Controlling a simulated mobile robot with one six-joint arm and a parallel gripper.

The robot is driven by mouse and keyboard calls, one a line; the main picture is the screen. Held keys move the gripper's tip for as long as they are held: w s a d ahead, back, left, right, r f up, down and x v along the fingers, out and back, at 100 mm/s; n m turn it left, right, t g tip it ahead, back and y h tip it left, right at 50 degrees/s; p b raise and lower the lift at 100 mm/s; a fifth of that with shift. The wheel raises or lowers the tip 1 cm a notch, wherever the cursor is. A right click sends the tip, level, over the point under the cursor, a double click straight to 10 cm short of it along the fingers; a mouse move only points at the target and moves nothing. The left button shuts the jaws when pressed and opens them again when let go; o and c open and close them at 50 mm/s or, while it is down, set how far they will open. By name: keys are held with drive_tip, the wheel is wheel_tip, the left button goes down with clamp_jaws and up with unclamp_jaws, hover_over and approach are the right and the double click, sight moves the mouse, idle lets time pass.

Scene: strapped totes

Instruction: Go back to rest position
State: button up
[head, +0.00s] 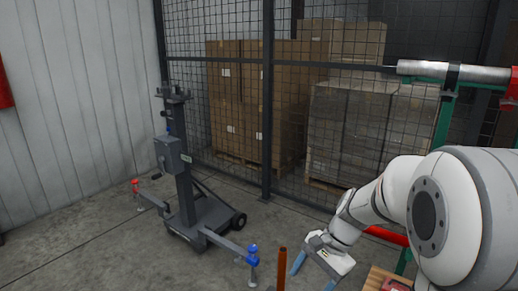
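My gripper (311,279) is at the lower middle right of the head view, at the end of my white arm, pointing down. Its two blue fingers are spread apart, and I see nothing between them. The lower tip of the right finger is at the picture's bottom edge. No strapped tote shows in this view.
A grey wheeled lift stand (188,190) is at left. An orange-brown post (281,268) stands just left of my gripper. A wooden piece (378,279) is at lower right, beside a green-red frame (445,118). Stacked cartons (238,95) stand behind mesh fence. Floor (85,240) at left is clear.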

drive_tip(key=s+d+r+n+t+h+p, duration=0.2)
drive_tip(key=s+r+n+p, duration=0.6)
drive_tip(key=s+r, duration=0.4)
wheel_tip(320, 180, up, 3)
drive_tip(key=n+t+h, duration=0.1)
drive_tip(key=h, duration=0.1)
drive_tip(key=shift+s+d+r+h+p, duration=0.15)
drive_tip(key=shift+s+d+h+p, duration=0.15)
drive_tip(key=shift+d+p, duration=0.1)
drive_tip(key=shift+s+d+n+t, duration=0.1)
drive_tip(key=shift+s+n+t, duration=0.05)
drive_tip(key=shift+n+t, duration=0.2)
drive_tip(key=shift+c, duration=0.2)
